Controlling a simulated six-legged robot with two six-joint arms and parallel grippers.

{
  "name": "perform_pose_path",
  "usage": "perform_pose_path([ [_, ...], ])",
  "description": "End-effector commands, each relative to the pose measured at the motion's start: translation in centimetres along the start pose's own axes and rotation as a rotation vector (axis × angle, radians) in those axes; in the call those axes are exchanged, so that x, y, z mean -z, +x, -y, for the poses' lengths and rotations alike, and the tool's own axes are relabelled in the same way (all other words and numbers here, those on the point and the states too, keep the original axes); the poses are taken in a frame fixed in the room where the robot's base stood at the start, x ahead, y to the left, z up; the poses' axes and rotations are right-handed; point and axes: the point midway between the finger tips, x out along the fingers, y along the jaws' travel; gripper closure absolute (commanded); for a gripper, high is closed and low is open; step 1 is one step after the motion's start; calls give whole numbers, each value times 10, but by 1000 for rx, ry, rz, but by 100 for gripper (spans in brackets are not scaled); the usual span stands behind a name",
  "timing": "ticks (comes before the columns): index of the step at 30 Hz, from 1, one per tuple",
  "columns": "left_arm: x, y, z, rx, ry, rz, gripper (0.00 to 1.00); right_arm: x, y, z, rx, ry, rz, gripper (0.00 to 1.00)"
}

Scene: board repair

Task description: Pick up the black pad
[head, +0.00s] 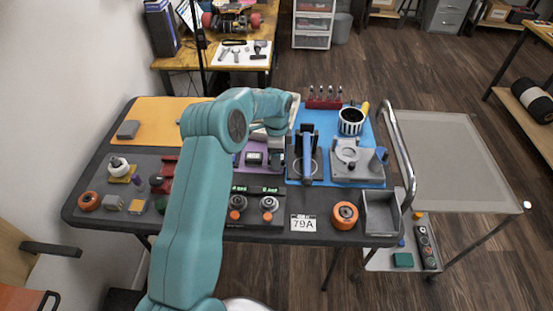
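A small dark grey, pad-like block (128,130) lies on the orange mat (165,112) at the workbench's far left. It is the nearest match I see to a black pad, but I cannot tell for sure that it is the pad. My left arm (190,220) rises from the lower left and bends right over the bench middle. Its wrist (275,105) is well to the right of the block. The fingers of my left gripper are not distinguishable behind the wrist, so its opening and contents are unclear. My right gripper is not in view.
An empty-topped cart (445,150) stands right.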

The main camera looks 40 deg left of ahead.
Motion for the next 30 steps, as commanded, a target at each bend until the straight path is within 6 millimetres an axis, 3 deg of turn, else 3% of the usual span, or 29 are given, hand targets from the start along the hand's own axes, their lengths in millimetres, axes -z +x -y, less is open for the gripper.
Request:
perform_pose_path([
  [4,0,0,0,0,0,0,26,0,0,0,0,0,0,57],
  [5,0,0,0,0,0,0,32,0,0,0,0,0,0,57],
  [10,0,0,0,0,0,0,85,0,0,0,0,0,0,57],
  [23,0,-10,0,2,-1,0,86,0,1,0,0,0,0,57],
  [26,0,-25,1,4,-1,-1,86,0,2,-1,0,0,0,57],
  [30,0,-60,1,7,-1,-3,86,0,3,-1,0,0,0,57],
])
